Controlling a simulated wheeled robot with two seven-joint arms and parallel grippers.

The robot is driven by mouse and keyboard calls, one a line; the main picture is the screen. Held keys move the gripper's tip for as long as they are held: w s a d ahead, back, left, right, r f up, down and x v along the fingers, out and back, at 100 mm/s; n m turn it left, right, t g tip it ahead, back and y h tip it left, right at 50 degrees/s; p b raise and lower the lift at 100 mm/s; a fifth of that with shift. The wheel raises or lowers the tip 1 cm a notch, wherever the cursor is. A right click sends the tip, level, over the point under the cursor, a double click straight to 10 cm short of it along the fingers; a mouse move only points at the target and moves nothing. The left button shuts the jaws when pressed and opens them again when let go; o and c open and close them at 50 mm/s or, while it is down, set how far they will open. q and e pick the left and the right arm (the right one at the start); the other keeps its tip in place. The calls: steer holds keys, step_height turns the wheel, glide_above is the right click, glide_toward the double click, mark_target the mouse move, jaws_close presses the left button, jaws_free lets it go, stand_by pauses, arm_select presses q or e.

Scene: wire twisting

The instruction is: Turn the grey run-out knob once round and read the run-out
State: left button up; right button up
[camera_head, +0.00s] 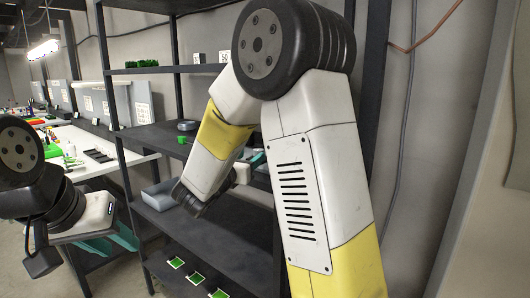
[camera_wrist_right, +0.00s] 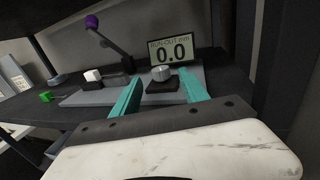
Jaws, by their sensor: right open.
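The grey run-out knob (camera_wrist_right: 161,73) sits on a black base (camera_wrist_right: 163,86) in the right wrist view. Behind it stands a display (camera_wrist_right: 171,50) reading "RUN-OUT mm 0.0". My right gripper (camera_wrist_right: 160,78) is open, its two teal fingers pointing at the knob, one to each side in the picture. I see no contact between them and the knob. In the head view my right arm hides the knob. My left gripper (camera_head: 118,243) is at the lower left of the head view, away from the shelf; its teal fingers are partly hidden, so their opening is unclear.
Dark shelf posts (camera_head: 112,75) stand near my arms. Green-topped pieces (camera_head: 196,279) lie on the lower shelf.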

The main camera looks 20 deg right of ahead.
mark_target(256, 152)
steer(key=x, duration=0.7)
steer(key=shift+w+d+f, duration=0.1)
steer(key=shift+w+d, duration=0.1)
steer(key=shift+w, duration=0.05)
steer(key=shift+c, duration=0.4)
jaws_close()
